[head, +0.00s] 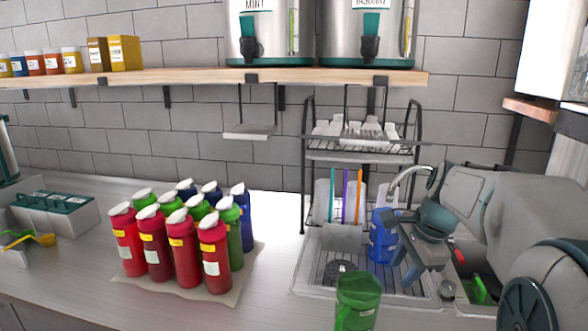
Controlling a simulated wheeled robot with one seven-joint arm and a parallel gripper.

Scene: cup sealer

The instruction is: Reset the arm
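My arm reaches in from the right edge, and my gripper (398,250) hangs over the sink area at the right of the counter. A blue jug (380,238) stands upright in the sink area just left of my gripper. The gripper's end overlaps the jug's right side in the picture. I cannot tell whether they touch, or whether the fingers are open or shut.
A green jug (357,302) stands at the front edge near the sink (320,272). Several bottles stand on a mat (238,290) on the counter, left of centre. A dish rack (304,190) is behind the sink. A wooden shelf (190,77) with steel dispensers (275,35) runs above.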

